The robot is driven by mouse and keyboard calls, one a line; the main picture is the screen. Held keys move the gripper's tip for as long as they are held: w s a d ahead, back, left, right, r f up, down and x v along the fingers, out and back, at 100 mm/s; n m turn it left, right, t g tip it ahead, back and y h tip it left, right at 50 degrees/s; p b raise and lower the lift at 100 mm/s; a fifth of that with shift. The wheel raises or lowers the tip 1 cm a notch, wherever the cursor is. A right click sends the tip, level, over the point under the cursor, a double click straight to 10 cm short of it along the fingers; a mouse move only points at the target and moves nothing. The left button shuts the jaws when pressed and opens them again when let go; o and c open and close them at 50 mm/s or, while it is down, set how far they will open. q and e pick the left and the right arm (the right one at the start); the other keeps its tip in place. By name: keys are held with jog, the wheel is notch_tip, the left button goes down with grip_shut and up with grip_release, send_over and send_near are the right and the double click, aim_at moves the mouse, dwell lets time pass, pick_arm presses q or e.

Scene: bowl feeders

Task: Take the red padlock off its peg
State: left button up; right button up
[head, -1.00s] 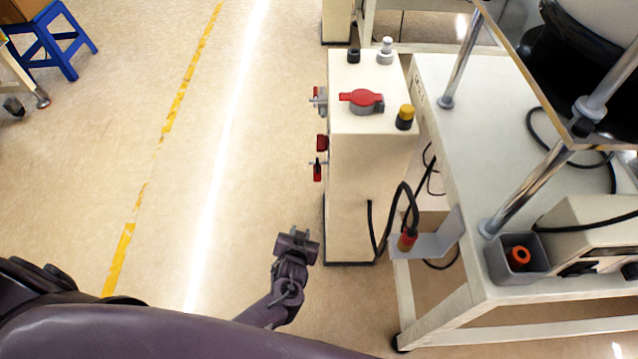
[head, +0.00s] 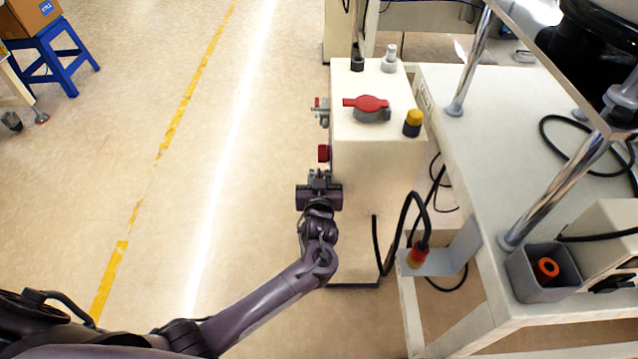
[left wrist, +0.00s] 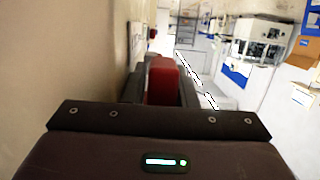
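In the left wrist view the red padlock (left wrist: 162,82) stands between the two dark fingers of the left gripper (left wrist: 164,78), with a finger close on each side. Whether both fingers press on it cannot be told. My right gripper is not in view.
On the cabinet top are a red rotary handle (head: 368,104), a yellow-capped button (head: 413,122) and two small posts. A black cable loops at the right, by a white table (head: 480,130).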

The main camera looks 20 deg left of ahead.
pick_arm(q)
grip_shut()
